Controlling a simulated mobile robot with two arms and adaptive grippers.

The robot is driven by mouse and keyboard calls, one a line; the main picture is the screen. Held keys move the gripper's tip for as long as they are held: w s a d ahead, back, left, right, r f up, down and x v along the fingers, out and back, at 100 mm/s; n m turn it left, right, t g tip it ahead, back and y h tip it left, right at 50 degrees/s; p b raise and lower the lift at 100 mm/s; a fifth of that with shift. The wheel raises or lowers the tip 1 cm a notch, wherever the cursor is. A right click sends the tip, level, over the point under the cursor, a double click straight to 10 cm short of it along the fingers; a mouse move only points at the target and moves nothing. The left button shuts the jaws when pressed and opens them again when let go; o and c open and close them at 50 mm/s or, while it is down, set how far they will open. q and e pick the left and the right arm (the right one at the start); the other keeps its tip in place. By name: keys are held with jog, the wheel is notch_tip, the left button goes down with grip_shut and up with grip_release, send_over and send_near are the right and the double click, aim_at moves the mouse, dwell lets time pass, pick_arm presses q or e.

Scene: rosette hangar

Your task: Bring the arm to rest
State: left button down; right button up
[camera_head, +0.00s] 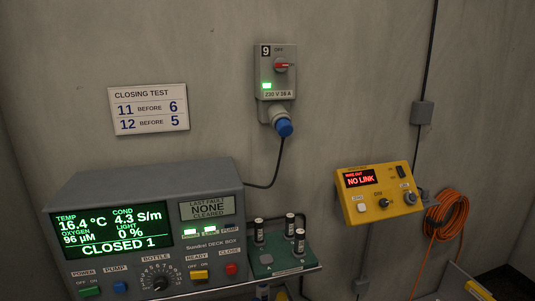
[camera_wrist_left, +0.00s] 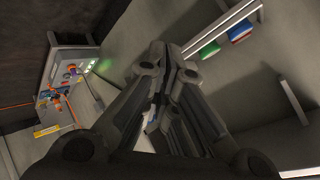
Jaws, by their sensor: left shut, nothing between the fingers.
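My left gripper (camera_wrist_left: 167,62) shows only in the left wrist view. Its dark fingers are together, with nothing between them, and they touch no object that I can see. The wrist view is tilted, and the gripper hangs in free space in front of grey surfaces. No arm of mine shows in the head view, and my right gripper is in neither view.
A grey deck box (camera_head: 150,212) reading "CLOSED 1" stands at the lower left, beside a green tray (camera_head: 285,268) with small dark cylinders. A switch box (camera_head: 277,75), a sign (camera_head: 149,108), a yellow "NO LINK" box (camera_head: 380,193) and coiled orange cable (camera_head: 447,215) are by the wall.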

pick_arm(q)
jog(key=s+d+f+n+g, duration=0.2)
jog(key=s+f, duration=0.4)
jog(key=s, duration=0.4)
jog(key=s+d+f+n+g, duration=0.3)
jog(key=s+f, duration=0.4)
jog(key=s, duration=0.4)
jog(key=s+d+f+n+g, duration=0.2)
jog(key=s+d+f+g, duration=0.2)
jog(key=s, duration=0.7)
notch_tip(320, 180, down, 2)
jog(key=shift+f, duration=0.15)
